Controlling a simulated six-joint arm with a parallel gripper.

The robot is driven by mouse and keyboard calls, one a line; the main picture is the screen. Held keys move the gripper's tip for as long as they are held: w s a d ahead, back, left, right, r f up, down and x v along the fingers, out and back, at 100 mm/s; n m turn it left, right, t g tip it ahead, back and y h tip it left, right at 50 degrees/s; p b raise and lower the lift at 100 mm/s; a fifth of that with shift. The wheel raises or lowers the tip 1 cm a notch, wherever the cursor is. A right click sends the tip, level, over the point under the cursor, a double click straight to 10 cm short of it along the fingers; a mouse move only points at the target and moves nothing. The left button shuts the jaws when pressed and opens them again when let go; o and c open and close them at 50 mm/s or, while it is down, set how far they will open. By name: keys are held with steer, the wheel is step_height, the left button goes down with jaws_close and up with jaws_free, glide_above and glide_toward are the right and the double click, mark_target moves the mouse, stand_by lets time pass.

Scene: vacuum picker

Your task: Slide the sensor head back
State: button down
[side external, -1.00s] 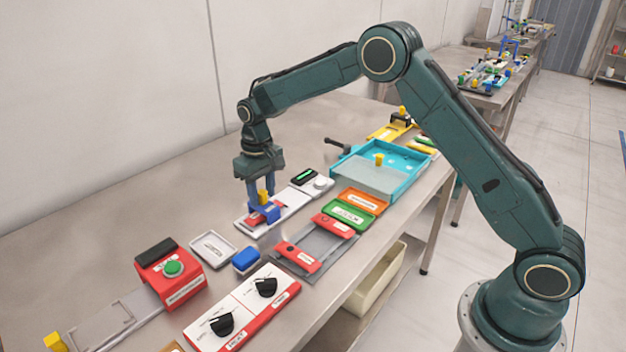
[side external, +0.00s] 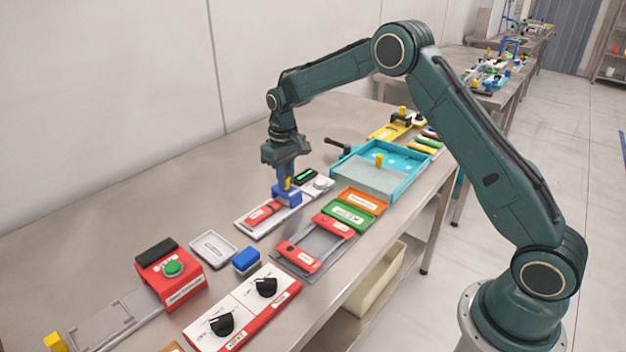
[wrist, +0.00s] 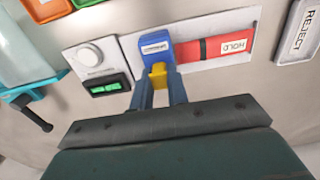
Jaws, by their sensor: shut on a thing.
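The sensor head is a blue block (side external: 286,198) with a yellow tab on a white rail plate (side external: 247,222). It sits at the end of the plate near the white dial unit. In the wrist view the blue head (wrist: 156,46) shows with its yellow tab (wrist: 158,76) between my fingers. My gripper (side external: 287,182) is shut on the yellow tab; it also shows in the wrist view (wrist: 158,92). A red piece marked HOLD (wrist: 216,48) lies uncovered on the plate beside the head.
A white unit with a dial and green display (wrist: 98,68) stands close beside the plate. A REJECT tray (side external: 214,247), a blue block (side external: 246,261) and a red box with green button (side external: 172,270) are at left. A teal tray (side external: 395,185) is at right.

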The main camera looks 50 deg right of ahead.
steer(key=shift+d+r, duration=0.1)
steer(key=shift+d, duration=1.45)
steer(key=c, duration=1.4)
jaws_free()
steer(key=shift+o, duration=0.2)
steer(key=shift+r, duration=0.4)
step_height(320, 180, up, 13)
